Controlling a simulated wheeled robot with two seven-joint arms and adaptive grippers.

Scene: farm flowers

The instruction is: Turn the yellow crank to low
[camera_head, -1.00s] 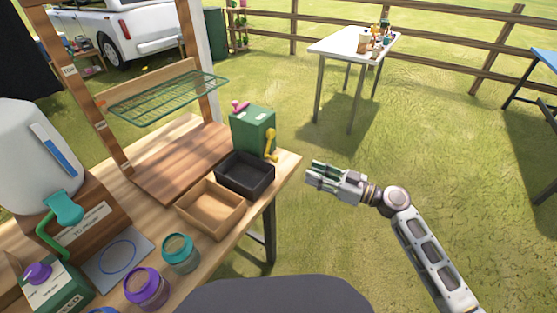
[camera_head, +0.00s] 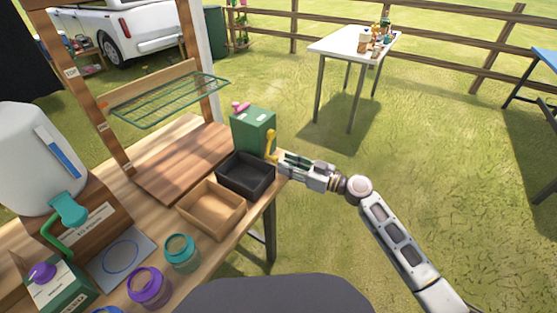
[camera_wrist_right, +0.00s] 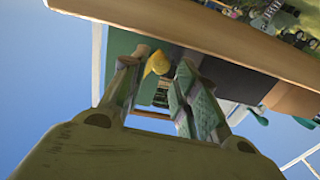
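The yellow crank (camera_head: 271,146) is on the right side of a green box (camera_head: 252,133) at the far right end of the wooden table. My right gripper (camera_head: 282,163) is just right of the crank, its fingers pointing left towards it. In the right wrist view, the yellow crank (camera_wrist_right: 157,62) shows between the two spread fingertips of my right gripper (camera_wrist_right: 158,68). The gripper is open; I cannot tell whether it touches the crank. The low mark is not readable. My left gripper is not in view.
A black tray (camera_head: 246,187) and a wooden tray (camera_head: 212,226) stand in front of the green box. A teal jar (camera_head: 182,255) and a purple jar (camera_head: 149,288) are nearer. A green wire rack (camera_head: 170,100) is behind. Grass is open on the right.

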